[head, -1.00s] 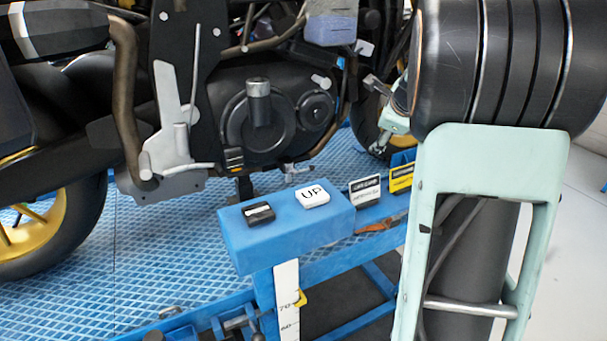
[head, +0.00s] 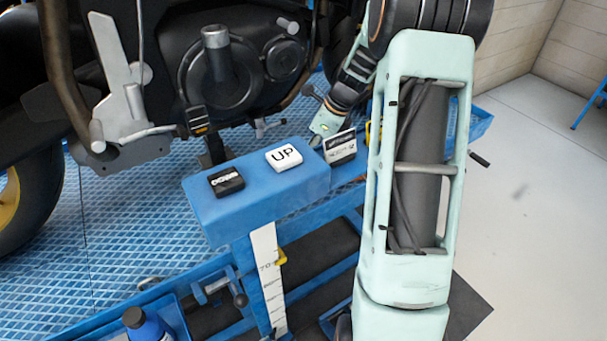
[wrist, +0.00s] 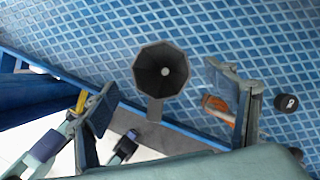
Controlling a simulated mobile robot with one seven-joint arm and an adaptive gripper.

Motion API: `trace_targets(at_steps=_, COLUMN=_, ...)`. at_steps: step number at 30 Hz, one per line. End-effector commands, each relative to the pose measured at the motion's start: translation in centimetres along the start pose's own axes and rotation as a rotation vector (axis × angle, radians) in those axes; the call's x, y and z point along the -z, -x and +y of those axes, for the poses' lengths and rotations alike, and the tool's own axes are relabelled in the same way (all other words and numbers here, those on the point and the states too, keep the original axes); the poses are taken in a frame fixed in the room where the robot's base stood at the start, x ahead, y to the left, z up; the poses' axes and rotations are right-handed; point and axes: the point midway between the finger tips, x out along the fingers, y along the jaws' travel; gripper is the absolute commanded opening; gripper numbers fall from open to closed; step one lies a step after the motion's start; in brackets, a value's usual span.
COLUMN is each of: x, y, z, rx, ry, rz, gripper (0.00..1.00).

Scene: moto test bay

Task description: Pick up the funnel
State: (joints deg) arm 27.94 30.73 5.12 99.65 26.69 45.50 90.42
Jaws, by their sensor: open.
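The funnel (wrist: 161,62) is dark grey and many-sided, with a pale spot at its centre and a short tab towards the bottom of the wrist view. It rests at the edge of the blue patterned platform. My gripper (wrist: 164,86) is open, with one finger to the left of the funnel and one to the right. Nothing is between the fingers in contact with them, and the height gap to the funnel is hard to judge. I cannot make out the funnel in the head view, where my arm covers part of the platform edge.
An orange-handled item (wrist: 218,108) lies close by the right finger, and a small black round piece (wrist: 287,103) lies beyond it. In the head view, a blue box with a white UP button (head: 284,158) and a black button (head: 226,181) stands beside my arm. The motorcycle (head: 225,75) stands behind.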

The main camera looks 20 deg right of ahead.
Motion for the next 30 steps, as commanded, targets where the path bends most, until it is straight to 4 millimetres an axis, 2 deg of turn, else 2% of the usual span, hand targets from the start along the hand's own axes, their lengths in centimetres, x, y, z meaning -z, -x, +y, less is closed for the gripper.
trace_targets(at_steps=3, x=0.6, y=-2.1, z=0.1, rx=-0.004, ry=-0.003, rz=0.001, gripper=0.78)
trace_targets(at_steps=7, x=0.6, y=-3.8, z=0.1, rx=-0.001, ry=-0.001, rz=0.001, gripper=0.78)
trace_targets(at_steps=17, x=0.5, y=-4.4, z=0.0, rx=0.001, ry=0.0, rz=0.0, gripper=0.78)
trace_targets(at_steps=27, x=0.5, y=-4.3, z=0.0, rx=0.001, ry=0.0, rz=0.0, gripper=0.4)
trace_targets(at_steps=30, x=0.5, y=-4.3, z=0.0, rx=0.002, ry=0.0, rz=0.0, gripper=0.33)
